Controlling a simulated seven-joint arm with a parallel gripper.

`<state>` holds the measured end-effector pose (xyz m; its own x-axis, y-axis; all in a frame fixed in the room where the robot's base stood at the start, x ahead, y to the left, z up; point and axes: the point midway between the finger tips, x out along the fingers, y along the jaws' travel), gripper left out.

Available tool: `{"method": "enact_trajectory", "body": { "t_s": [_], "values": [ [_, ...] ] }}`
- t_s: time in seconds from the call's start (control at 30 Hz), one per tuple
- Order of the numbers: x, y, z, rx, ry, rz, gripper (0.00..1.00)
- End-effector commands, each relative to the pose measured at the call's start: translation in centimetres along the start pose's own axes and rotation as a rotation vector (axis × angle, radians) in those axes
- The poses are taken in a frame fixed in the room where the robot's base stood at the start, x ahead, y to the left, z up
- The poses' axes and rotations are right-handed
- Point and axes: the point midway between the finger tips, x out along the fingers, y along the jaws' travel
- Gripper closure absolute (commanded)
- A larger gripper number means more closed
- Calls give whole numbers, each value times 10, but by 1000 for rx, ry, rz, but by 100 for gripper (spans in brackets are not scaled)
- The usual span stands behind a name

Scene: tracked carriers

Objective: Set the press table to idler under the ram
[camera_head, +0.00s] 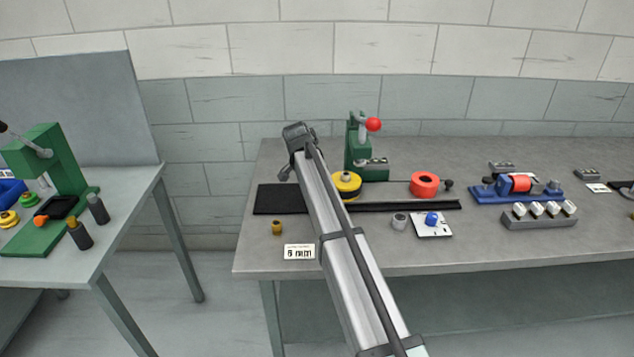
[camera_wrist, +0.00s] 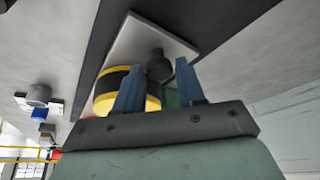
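The green press (camera_head: 354,140) with a red ball handle (camera_head: 373,125) stands at the back of the main bench. A yellow and black wheel (camera_head: 346,186) is in front of it, partly behind my arm. A red ring-shaped part (camera_head: 424,184) stands to the right, with a dark knob (camera_head: 448,185) beside it. In the wrist view the yellow and black wheel (camera_wrist: 106,84) is next to a light plate (camera_wrist: 135,38) and a dark knob (camera_wrist: 159,66). My gripper (camera_wrist: 160,66) is open, its blue fingers apart, with this knob showing between the tips. I cannot tell if they touch it.
A black rail (camera_head: 405,205) and dark mat (camera_head: 278,199) lie along the bench. In front are a brass bush (camera_head: 277,228), a "6 mm" card (camera_head: 299,252) and a grey ring (camera_head: 399,221). A blue fixture (camera_head: 490,195) stands right. Another green press (camera_head: 55,165) is on the left bench.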

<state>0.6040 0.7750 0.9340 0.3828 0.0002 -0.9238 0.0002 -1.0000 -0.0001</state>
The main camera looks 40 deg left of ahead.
Motion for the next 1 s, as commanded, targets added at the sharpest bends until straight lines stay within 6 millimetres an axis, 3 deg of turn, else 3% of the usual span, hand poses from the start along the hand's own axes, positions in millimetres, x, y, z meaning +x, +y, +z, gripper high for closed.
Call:
{"method": "enact_trajectory", "body": {
  "t_s": [0.4,0.77,1.0],
  "values": [
    [0,0,0,0,0,0,100],
    [1,3,-2,1,0,0,100],
    [10,28,-25,3,0,2,100]
  ]
}}
